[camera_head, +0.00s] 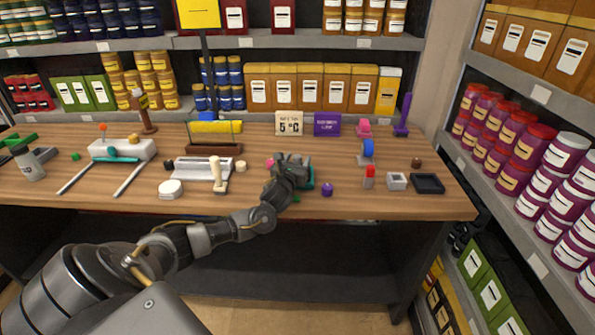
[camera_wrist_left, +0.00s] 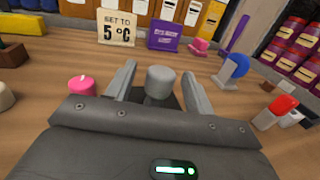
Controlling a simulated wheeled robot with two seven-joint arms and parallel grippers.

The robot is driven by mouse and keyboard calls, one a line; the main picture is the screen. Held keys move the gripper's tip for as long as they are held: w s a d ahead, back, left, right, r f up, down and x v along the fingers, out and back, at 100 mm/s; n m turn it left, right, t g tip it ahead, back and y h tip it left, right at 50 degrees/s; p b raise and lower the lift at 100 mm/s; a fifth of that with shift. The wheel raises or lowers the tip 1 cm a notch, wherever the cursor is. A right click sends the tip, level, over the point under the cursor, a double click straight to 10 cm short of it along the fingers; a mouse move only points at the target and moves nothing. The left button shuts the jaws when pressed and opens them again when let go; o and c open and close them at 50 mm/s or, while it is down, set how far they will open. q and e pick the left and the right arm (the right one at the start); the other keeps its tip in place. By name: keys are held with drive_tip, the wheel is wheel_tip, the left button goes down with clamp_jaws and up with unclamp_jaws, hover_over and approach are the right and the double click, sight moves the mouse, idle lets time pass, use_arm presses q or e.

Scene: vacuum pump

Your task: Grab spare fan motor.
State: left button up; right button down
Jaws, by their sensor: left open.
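In the wrist view a grey cylinder (camera_wrist_left: 160,82) on a dark base, which looks like the fan motor, stands upright on the wooden table (camera_wrist_left: 55,60). My left gripper (camera_wrist_left: 157,74) is open, with one finger on each side of the cylinder. I cannot tell whether the fingers touch it. In the head view my left gripper (camera_head: 293,160) is low over the middle of the table (camera_head: 380,205) and largely hides the cylinder. A teal part shows just right of the gripper. My right gripper is not in view.
A pink knob (camera_wrist_left: 82,85) is close left of the gripper. A purple knob (camera_head: 327,189), a red-topped piece (camera_head: 369,177) and a dark tray (camera_head: 428,183) lie to the right. A "5°C" sign (camera_head: 289,123) and a purple sign (camera_head: 327,124) stand behind. The table's front strip is clear.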

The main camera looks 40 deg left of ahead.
use_arm(q)
drive_tip(key=shift+w+a, duration=0.1)
drive_tip(key=shift+w, duration=0.1)
clamp_jaws()
idle(1.2)
drive_tip(key=shift+r, duration=0.1)
